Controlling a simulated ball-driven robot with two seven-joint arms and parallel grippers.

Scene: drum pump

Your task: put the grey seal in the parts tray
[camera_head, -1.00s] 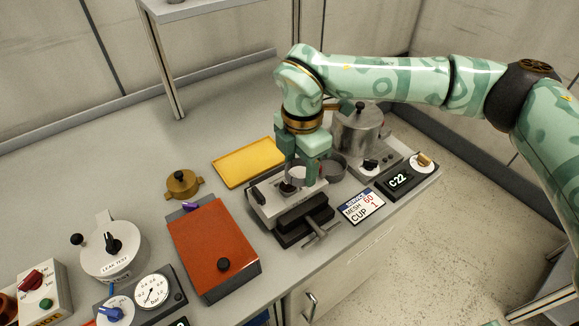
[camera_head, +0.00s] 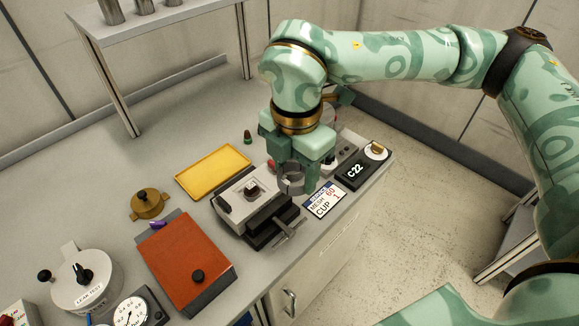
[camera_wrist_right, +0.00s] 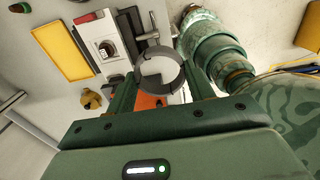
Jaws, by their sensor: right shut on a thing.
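The grey seal (camera_head: 291,179) is an open ring held at my right gripper's fingertips. In the right wrist view the seal (camera_wrist_right: 160,73) spans between the two fingers of my right gripper (camera_wrist_right: 161,82). My right gripper (camera_head: 293,172) is shut on it, beside the right end of the vise (camera_head: 266,219) and above the bench. The yellow tray (camera_head: 213,172), apparently the parts tray, lies flat and empty to the left of the gripper. The tray (camera_wrist_right: 60,50) also shows at upper left in the wrist view. My left gripper is not in view.
A red-orange box (camera_head: 187,261) and a brass knobbed part (camera_head: 149,203) stand left. A small dark-green piece (camera_head: 247,137) stands behind the tray. A label card (camera_head: 324,200) lies right.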

